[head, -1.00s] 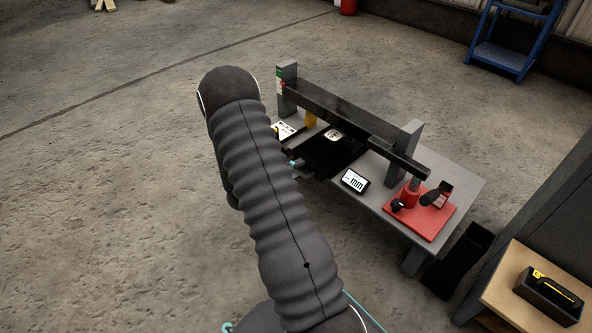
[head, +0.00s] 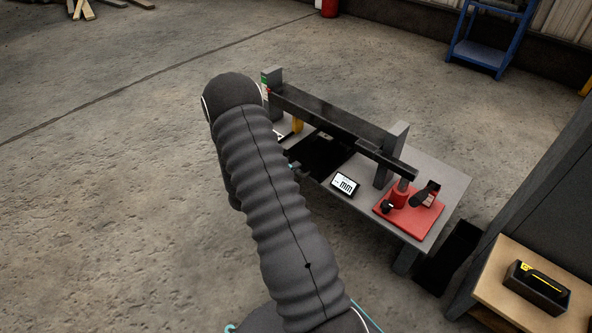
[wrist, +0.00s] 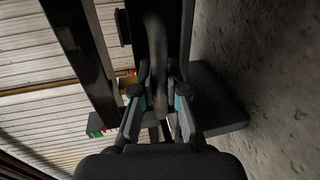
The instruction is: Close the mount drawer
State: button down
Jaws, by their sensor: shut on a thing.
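The mount drawer (head: 318,153) shows in the head view as a flat black panel at the near edge of the grey table, partly under a long dark beam. My arm covers its left part. In the wrist view my gripper (wrist: 158,97) is shut on a dark curved bar (wrist: 157,50), which looks like the drawer handle and runs between the two fingers. In the head view the gripper is mostly hidden behind my arm. Whether a gap remains at the drawer front cannot be seen.
The dark beam (head: 330,118) spans the table on grey posts. A small display (head: 345,185) and a red plate (head: 410,212) with a red and black device stand on the grey table (head: 445,178). A wooden bench (head: 490,280) with a black box is at the right. Open floor lies left.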

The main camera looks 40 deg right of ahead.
jog(key=shift+d, duration=0.1)
jog(key=c, duration=1.2)
grip_release()
jog(key=shift+d, duration=0.1)
jog(key=shift+a, duration=0.25)
jog(key=shift+a+r, duration=0.1)
jog(key=shift+a, duration=0.2)
jog(key=v, duration=1.1)
